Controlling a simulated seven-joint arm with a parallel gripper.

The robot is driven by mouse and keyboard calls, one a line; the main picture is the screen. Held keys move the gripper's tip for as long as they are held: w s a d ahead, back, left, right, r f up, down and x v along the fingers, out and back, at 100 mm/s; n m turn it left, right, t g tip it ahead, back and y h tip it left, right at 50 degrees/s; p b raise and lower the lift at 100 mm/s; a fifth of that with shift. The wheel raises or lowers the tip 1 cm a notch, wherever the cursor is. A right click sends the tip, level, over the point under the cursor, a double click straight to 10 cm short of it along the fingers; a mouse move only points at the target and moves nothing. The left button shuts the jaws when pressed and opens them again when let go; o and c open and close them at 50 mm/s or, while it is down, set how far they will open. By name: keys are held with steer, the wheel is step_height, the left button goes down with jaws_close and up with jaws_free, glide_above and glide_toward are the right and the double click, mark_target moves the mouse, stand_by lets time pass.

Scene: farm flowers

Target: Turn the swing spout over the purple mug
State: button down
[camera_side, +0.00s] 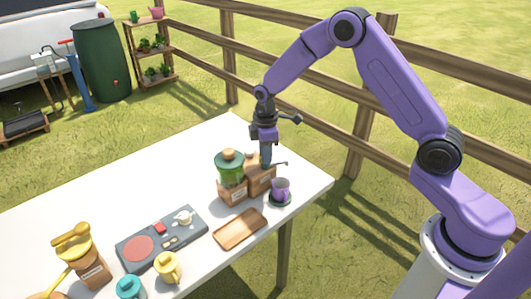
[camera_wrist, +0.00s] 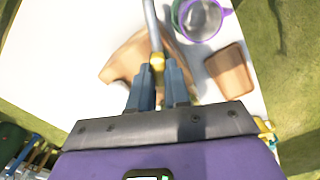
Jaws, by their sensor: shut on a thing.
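The swing spout (camera_wrist: 151,25) is a thin grey tube with a gold fitting, reaching up between my fingertips in the wrist view. In the side view its dark tip (camera_side: 283,163) sticks out right of a wooden block. My gripper (camera_side: 266,164) points down over this block, and its blue fingers (camera_wrist: 160,80) are closed around the spout near the gold fitting.
A green-topped wooden grinder (camera_side: 230,168) stands close left of my gripper. A wooden tray (camera_side: 240,229) lies in front, and a grey panel (camera_side: 162,239) is farther left. A yellow mug (camera_side: 168,267) and a teal mug (camera_side: 130,287) stand near the front edge. The table's back left is clear.

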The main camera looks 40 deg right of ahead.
steer(key=m, duration=0.6)
steer(key=shift+m, duration=0.3)
steer(key=m, duration=0.6)
stand_by(0.4)
steer(key=c, duration=1.1)
jaws_free()
step_height(320, 180, up, 18)
steer(key=shift+f, duration=0.25)
